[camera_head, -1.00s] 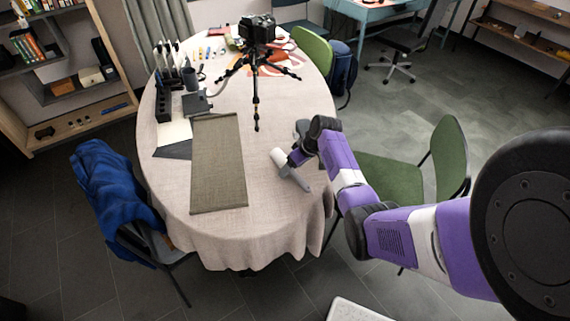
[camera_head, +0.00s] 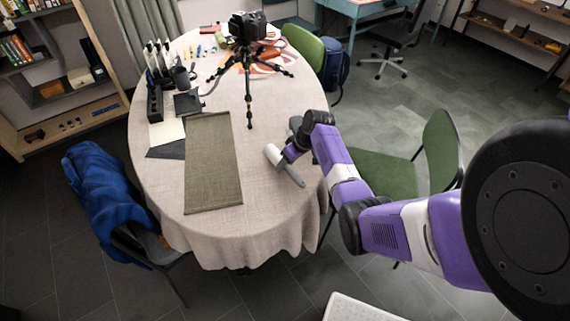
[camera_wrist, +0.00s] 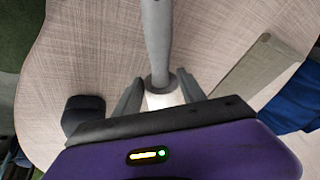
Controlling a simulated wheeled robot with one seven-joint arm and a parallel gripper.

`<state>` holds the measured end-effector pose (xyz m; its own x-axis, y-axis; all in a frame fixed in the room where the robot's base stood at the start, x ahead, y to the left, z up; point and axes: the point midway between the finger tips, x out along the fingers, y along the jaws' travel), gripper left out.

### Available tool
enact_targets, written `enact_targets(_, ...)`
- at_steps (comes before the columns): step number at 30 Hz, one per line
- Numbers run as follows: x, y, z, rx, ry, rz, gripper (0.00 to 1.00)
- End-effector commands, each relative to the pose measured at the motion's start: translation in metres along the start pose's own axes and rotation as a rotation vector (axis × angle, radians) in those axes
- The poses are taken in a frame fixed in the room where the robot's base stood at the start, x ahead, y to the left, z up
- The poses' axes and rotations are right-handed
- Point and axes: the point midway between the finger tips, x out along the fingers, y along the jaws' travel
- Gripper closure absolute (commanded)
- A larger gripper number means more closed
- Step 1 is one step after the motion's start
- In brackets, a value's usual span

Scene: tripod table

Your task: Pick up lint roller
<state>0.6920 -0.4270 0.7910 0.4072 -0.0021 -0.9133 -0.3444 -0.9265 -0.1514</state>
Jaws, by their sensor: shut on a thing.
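The lint roller has a white roller end (camera_head: 272,153) and a grey handle (camera_head: 293,177). It is at the right side of the round, cloth-covered table (camera_head: 265,215). My gripper (camera_head: 286,158) reaches in from the right and is shut on it. In the wrist view, the two fingers of my gripper (camera_wrist: 160,92) stand on either side of the white part, and the grey handle (camera_wrist: 157,40) runs up out of the picture. The fingers hide part of the roller. I cannot tell how far it is off the cloth.
A grey-green runner (camera_head: 212,165) lies left of the roller. A camera on a tripod (camera_head: 248,75) stands behind. A dark object (camera_wrist: 85,112) is beside my gripper. Green chairs (camera_head: 380,170) stand at right, and a blue jacket (camera_head: 105,200) hangs over a chair at left.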

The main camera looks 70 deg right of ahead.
Motion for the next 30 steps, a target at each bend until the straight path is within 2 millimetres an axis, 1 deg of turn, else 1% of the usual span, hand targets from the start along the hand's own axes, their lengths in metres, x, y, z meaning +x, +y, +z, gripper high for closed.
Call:
enact_targets(5, -0.025, -0.004, -0.011, -0.002, 0.004, 0.003, 0.96)
enact_targets(8, -0.050, -0.008, -0.022, -0.002, 0.007, 0.004, 0.96)
enact_targets(12, -0.087, -0.014, -0.038, -0.003, 0.007, 0.003, 0.96)
enact_targets(18, -0.133, -0.022, -0.057, -0.003, 0.006, 0.003, 0.96)
enact_targets(21, -0.150, -0.025, -0.064, -0.002, 0.005, 0.002, 0.96)
enact_targets(24, -0.163, -0.027, -0.068, -0.001, 0.004, 0.002, 0.96)
enact_targets(30, -0.175, -0.029, -0.072, 0.000, 0.001, 0.001, 0.96)
